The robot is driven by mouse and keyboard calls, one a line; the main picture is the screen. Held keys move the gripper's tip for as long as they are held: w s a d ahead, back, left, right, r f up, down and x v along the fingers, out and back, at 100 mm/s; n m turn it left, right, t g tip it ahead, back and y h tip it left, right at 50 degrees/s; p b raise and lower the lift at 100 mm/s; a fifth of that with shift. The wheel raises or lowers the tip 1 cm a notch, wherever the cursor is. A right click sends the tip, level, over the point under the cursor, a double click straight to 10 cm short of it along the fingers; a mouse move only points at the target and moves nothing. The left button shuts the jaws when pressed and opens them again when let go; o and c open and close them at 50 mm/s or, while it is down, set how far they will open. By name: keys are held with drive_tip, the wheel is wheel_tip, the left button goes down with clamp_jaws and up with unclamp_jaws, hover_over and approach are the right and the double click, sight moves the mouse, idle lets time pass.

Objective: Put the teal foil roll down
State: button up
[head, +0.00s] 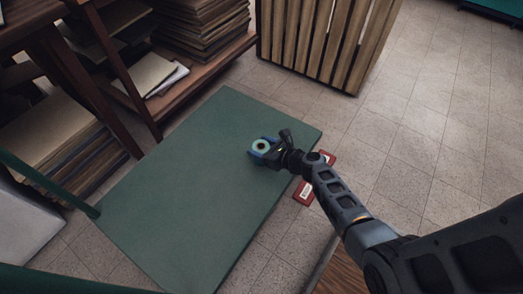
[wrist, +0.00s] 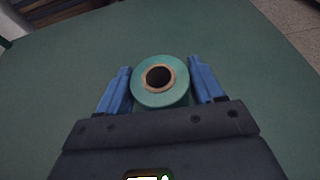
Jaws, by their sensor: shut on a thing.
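The teal foil roll (wrist: 160,98) stands between the two blue fingers of my gripper (wrist: 161,90) in the wrist view, its end with the brown core ring and dark hole facing the camera. My gripper is shut on it. In the head view the roll (head: 260,146) shows as a small teal ring in my gripper (head: 263,150), over the right part of the green table top (head: 180,185). I cannot tell whether the roll touches the table, as its lower end is hidden.
A red item with a white label (head: 305,191) is by the table's right edge, partly behind my arm. A slatted wooden crate (head: 318,40) stands beyond the table. Shelves with stacked boards (head: 195,30) are at the upper left. The table's middle and left are bare.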

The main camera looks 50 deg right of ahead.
drive_tip(key=o, duration=1.1)
drive_tip(key=shift+o, duration=0.2)
drive_tip(key=d+p+v, duration=0.1)
drive_tip(key=p+v, duration=0.4)
drive_tip(key=v, duration=0.7)
drive_tip(key=s+a+r+n+g, duration=0.2)
drive_tip(key=s+a+n+g, duration=0.1)
drive_tip(key=s+a+n, duration=0.85)
drive_tip(key=s+a+r+n+t, duration=0.1)
drive_tip(key=s+a+r+n, duration=0.1)
drive_tip(key=r+n, duration=0.6)
drive_tip(key=s+a+r+n+t, duration=0.2)
drive_tip(key=s+a+r+n, duration=0.1)
drive_tip(key=r+n, duration=0.6)
drive_tip(key=s+a+r+n+t+y, duration=0.1)
drive_tip(key=s+a+r+n, duration=0.2)
drive_tip(key=r+n, duration=0.5)
wheel_tip(320, 180, up, 6)
drive_tip(key=shift+a+r, duration=0.15)
drive_tip(key=shift+a, duration=0.7)
